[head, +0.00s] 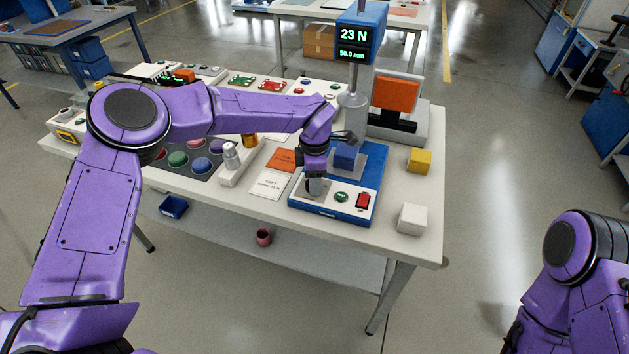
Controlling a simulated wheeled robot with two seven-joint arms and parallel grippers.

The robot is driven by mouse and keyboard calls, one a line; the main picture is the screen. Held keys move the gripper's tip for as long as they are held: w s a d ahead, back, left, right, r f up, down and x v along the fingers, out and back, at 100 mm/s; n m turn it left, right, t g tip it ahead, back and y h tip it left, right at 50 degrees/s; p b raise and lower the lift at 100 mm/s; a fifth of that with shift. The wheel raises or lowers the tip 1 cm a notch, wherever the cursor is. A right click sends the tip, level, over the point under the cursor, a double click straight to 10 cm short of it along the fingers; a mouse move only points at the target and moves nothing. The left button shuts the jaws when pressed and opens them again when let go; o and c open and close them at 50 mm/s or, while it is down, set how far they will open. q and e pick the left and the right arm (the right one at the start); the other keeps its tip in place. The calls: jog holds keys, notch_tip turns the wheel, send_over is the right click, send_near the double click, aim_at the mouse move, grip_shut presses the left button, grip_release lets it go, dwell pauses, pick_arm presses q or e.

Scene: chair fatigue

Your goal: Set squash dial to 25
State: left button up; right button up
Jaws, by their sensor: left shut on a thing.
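The blue test machine has a low base (327,212) and a raised display (354,41) reading 23 N and 50.0 mm. My left gripper (314,184) points down over the left part of the base and is shut on the grey dial (314,190), which it mostly hides. The dial's markings cannot be read. A green button (341,197) and a red switch (363,201) sit to the right of the dial. A blue block (346,156) stands under the press head (353,99). My right gripper is out of view.
A yellow cube (419,161) and a white cube (412,219) stand right of the machine. A white printed card (270,184) and an orange card (282,160) lie to its left. An orange panel on a stand (396,94) is behind. Coloured discs (201,165) lie further left.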

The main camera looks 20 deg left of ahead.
pick_arm(q)
jog(key=n+b, duration=0.1)
jog(key=n, duration=0.2)
jog(key=shift+w+n, duration=0.1)
jog(key=shift+n, duration=0.3)
jog(key=n+b, duration=0.1)
jog(key=n, duration=0.2)
jog(key=shift+a+n, duration=0.1)
jog(key=shift+n, duration=0.2)
jog(key=n+b, duration=0.2)
jog(key=n, duration=0.2)
jog(key=shift+w+n+b, duration=0.1)
jog(key=shift+n+b, duration=0.7)
jog(key=shift+n, duration=0.5)
jog(key=shift+a+r+n, duration=0.1)
jog(key=shift+n, duration=0.2)
jog(key=o, duration=1.1)
jog(key=shift+c, duration=0.2)
notch_tip(320, 180, up, 10)
jog(key=b, duration=0.1)
jog(key=shift+r, duration=0.2)
jog(key=shift+f, duration=0.1)
